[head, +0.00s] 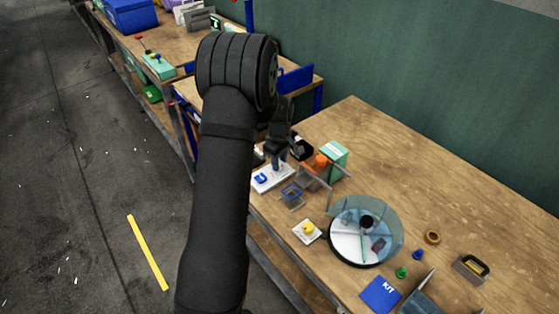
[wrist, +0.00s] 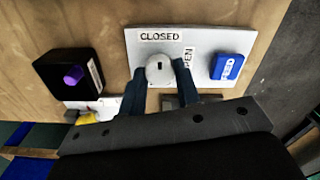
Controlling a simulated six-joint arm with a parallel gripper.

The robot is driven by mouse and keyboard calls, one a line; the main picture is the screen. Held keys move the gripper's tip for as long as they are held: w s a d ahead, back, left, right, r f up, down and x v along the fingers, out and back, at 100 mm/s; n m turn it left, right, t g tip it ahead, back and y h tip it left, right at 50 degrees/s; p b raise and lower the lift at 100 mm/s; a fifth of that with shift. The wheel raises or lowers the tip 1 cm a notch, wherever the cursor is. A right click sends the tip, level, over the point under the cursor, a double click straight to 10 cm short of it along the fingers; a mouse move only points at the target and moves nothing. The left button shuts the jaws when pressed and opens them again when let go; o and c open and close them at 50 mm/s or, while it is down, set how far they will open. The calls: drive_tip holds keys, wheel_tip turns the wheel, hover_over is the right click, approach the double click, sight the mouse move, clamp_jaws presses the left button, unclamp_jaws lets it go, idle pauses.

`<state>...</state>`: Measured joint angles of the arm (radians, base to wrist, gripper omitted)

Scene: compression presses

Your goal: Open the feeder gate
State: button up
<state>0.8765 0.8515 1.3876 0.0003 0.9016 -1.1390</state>
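A white panel (wrist: 208,40) with CLOSED and OPEN labels fills the upper middle of the wrist view. It also shows in the head view (head: 268,184) at the table's left edge. A round pale knob (wrist: 159,68) sits on it below the CLOSED label, with the OPEN label to its right. A blue block marked FEED (wrist: 230,67) is on the panel's right. My gripper (wrist: 160,75) has one finger on each side of the knob, close against it, and appears shut on it. In the head view my gripper (head: 278,158) points down at the panel.
A black box with a purple button (wrist: 72,75) is left of the panel.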

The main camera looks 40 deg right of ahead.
drive_tip(key=shift+c, duration=0.7)
drive_tip(key=shift+m, duration=0.3)
drive_tip(key=m, duration=0.3)
drive_tip(key=shift+m, duration=0.3)
drive_tip(key=m, duration=0.4)
drive_tip(key=shift+m, duration=0.3)
drive_tip(key=m, duration=0.4)
drive_tip(key=shift+m, duration=2.5)
drive_tip(key=o, duration=1)
